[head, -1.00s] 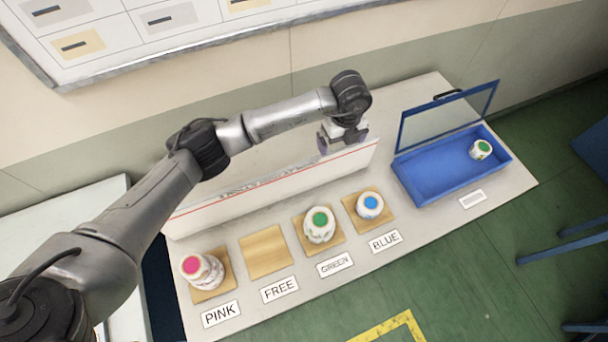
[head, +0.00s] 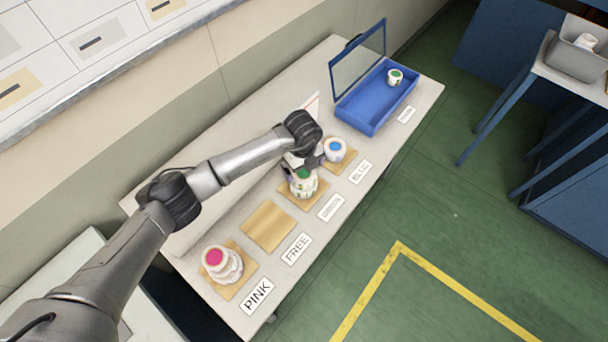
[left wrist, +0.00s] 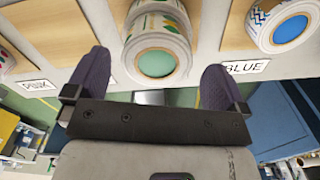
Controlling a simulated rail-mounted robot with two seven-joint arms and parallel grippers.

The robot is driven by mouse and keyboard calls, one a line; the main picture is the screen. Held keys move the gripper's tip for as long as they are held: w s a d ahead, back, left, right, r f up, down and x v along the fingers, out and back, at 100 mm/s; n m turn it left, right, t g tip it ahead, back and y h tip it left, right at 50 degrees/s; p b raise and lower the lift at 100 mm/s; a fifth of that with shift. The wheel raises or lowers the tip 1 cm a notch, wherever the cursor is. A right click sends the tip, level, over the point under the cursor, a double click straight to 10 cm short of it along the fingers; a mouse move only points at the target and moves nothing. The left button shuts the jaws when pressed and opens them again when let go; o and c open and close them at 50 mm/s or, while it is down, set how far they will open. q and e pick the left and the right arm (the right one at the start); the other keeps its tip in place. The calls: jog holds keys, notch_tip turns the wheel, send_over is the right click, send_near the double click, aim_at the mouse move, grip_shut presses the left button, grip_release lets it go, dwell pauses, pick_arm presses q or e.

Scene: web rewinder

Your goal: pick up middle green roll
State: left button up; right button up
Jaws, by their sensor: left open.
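The green stack (head: 303,184) of white patterned rolls with green cores stands on the wooden square behind the GREEN label. In the left wrist view it appears as a roll with a green core (left wrist: 155,62), with more rolls stacked behind it. I cannot make out clearly which one is the middle roll. My left gripper (head: 302,168) is at the green stack, partly hidden by its own arm. In the left wrist view its two dark fingers (left wrist: 155,80) are spread, one on each side of the stack, with a gap visible. My right gripper is not in view.
The blue stack (head: 335,149) stands close beside the gripper. The pink stack (head: 222,263) is at the near left, and the FREE square (head: 268,226) is empty. A blue open-lid box (head: 372,112) holds a green-cored roll (head: 396,76). A white panel stands behind the stacks.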

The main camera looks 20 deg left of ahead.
aim_at(303, 172)
pick_arm(q)
jog(key=f, duration=0.4)
jog(key=shift+s+d+f, duration=0.15)
jog(key=shift+s, duration=0.1)
jog(key=shift+c, duration=0.2)
jog(key=c, duration=0.9)
